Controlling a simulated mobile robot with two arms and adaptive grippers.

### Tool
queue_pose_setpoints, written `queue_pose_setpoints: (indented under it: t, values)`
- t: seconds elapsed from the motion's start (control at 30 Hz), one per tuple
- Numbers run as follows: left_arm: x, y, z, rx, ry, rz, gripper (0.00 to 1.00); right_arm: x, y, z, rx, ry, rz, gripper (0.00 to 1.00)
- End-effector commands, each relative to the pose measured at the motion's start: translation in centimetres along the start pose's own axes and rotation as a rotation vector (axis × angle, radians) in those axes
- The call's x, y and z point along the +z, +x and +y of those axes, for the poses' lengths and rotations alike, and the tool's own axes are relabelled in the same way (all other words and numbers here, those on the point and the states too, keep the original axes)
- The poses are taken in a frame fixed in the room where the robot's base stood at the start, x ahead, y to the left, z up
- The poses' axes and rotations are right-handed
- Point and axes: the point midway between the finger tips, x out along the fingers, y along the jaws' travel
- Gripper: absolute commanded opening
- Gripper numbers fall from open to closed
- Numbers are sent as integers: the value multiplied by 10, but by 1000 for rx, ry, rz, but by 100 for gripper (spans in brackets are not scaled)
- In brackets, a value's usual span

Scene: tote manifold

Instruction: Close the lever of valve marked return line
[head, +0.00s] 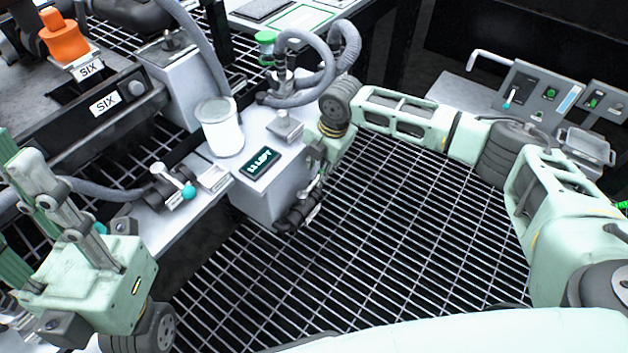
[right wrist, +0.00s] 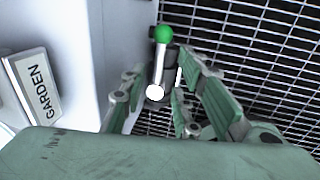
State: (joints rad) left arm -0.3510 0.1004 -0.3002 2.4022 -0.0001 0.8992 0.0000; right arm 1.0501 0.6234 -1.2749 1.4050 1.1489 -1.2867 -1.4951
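In the right wrist view a lever (right wrist: 160,62) with a green ball knob and a pale metal stem stands in front of a dark valve body. My right gripper (right wrist: 165,82) is open, with its fingers on either side of the lever. I cannot tell whether they touch it. In the head view my right gripper (head: 312,175) is at the right side of a pale box, above a dark valve (head: 296,213). No marking reading "return line" is legible. My left gripper (head: 40,180) is at the lower left, away from the valves; its opening is unclear.
A sign (right wrist: 38,85) reading GARDEN is left of the lever. Another valve with a teal knob (head: 188,191) sits left on the ledge. A white canister (head: 219,128), grey hoses (head: 300,70) and a switch panel (head: 540,95) stand around. Open grating (head: 400,240) fills the middle.

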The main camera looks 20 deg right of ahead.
Motion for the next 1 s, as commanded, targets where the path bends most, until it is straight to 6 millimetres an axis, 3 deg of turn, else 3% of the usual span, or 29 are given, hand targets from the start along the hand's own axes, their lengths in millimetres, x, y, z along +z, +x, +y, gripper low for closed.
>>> queue_pose_setpoints:
  t: [0.1,0.3,0.67,1.0]
  values:
    - [3,-15,0,0,0,2,30,-1,26,0,0,1,1,29]
    - [5,-19,0,6,2,15,30,-1,50,0,1,1,0,29]
    - [7,-18,0,9,2,15,30,0,55,1,3,1,0,29]
    - [6,-18,0,8,2,16,30,0,54,2,6,1,0,1]
